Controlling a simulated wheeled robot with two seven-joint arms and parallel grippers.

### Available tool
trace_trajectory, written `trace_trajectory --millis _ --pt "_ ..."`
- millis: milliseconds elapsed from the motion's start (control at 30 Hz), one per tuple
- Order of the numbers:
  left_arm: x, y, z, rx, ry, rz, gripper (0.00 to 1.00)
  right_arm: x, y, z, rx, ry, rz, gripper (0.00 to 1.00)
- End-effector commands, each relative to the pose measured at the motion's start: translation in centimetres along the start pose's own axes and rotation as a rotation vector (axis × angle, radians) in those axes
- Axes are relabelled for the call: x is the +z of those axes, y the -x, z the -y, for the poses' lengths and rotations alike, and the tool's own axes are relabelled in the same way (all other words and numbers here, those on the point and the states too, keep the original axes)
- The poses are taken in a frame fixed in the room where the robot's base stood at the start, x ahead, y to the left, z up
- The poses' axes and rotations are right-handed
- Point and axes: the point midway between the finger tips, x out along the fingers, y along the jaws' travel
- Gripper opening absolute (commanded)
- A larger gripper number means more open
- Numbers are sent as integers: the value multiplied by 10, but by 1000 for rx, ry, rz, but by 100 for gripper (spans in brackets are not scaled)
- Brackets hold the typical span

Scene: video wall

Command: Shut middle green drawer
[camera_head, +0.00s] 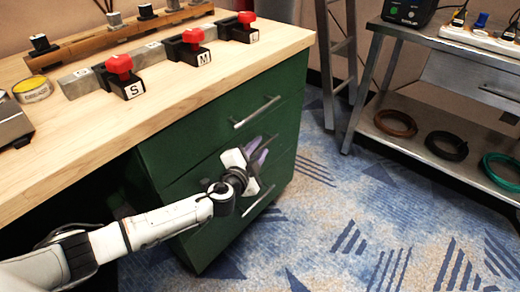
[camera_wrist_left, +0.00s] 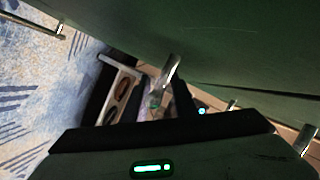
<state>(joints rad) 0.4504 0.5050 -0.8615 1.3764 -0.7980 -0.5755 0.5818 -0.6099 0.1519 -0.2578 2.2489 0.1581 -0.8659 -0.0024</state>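The green drawer cabinet (camera_head: 205,135) stands under the wooden bench top in the head view. Its top drawer handle (camera_head: 257,111) and a lower handle (camera_head: 262,200) show. The middle drawer front (camera_head: 190,185) is partly covered by my left gripper (camera_head: 260,151), which is beside it at about mid-height. Its handle is hard to make out there. In the left wrist view, green drawer fronts (camera_wrist_left: 230,45) fill the top, and a metal handle (camera_wrist_left: 168,75) lies near the fingers. I cannot tell how far the middle drawer stands out, or whether the fingers touch the handle. My right gripper is not in view.
On the bench top (camera_head: 100,135) are red-knobbed blocks (camera_head: 185,45) marked S, M and L, and a yellow tin (camera_head: 32,89). A metal shelf unit (camera_head: 430,150) with coiled cables stands at right. Blue patterned carpet (camera_head: 330,220) before the cabinet is clear.

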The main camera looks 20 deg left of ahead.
Motion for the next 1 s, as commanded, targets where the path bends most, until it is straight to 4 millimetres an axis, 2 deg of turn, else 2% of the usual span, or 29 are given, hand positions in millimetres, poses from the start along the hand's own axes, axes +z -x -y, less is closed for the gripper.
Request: trace_trajectory --millis 33,567,667,1000 --pt "0 -1 5 -9 0 2 28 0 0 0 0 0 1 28" --pt "-1 2 6 -11 2 1 28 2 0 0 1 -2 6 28" --pt "-1 14 6 -8 2 1 28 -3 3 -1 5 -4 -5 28" --pt "-1 80 3 -1 3 0 28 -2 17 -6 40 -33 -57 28"
